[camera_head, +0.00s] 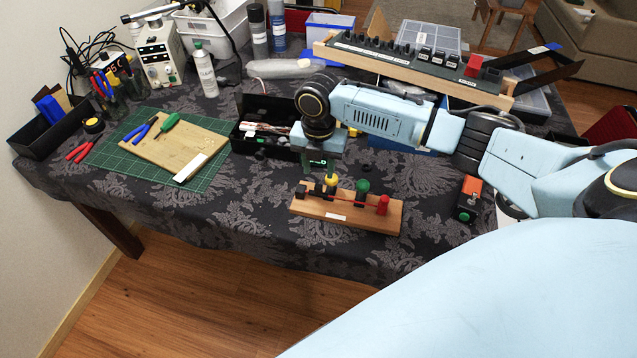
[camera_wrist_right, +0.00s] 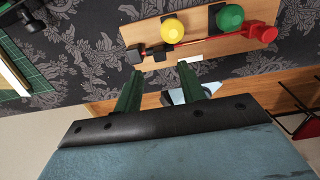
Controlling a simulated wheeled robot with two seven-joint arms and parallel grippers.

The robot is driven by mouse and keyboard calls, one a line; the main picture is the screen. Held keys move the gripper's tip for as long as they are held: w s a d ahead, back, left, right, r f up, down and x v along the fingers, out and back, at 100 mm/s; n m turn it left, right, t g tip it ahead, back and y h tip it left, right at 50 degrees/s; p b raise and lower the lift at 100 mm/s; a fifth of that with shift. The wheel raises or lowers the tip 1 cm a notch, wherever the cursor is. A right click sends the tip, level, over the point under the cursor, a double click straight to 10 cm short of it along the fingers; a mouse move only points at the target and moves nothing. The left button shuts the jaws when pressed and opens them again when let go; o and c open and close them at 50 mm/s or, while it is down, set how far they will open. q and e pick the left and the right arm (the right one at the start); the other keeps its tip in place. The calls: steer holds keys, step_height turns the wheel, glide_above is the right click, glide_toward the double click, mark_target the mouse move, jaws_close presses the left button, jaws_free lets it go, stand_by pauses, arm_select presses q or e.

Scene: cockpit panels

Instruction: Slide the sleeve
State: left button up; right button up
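A small wooden board (camera_head: 350,218) lies on the table in the head view and at the top of the right wrist view (camera_wrist_right: 208,50). It carries a yellow knob (camera_wrist_right: 172,29), a green knob (camera_wrist_right: 230,17), a thin red rod (camera_wrist_right: 205,41) with a red end piece (camera_wrist_right: 263,32), and small black blocks (camera_wrist_right: 136,53) at the rod's other end. I cannot tell for sure which piece is the sleeve. My right gripper (camera_head: 318,172) is above the board's back left part. In the wrist view its green fingers (camera_wrist_right: 160,70) are apart with nothing between them. My left gripper is not in view.
A black box (camera_head: 262,108) with tools stands behind the board, and an orange-and-black device (camera_head: 468,198) is to its right. A green cutting mat (camera_head: 110,160) with a wooden plate lies left. The patterned tablecloth (camera_head: 255,210) is bare left of the board.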

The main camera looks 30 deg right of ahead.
mark_target(319, 186)
step_height(319, 186, down, 6)
steer(key=shift+r+b, duration=0.1)
steer(key=shift+b, duration=0.25)
steer(key=shift+c, duration=0.4)
jaws_close()
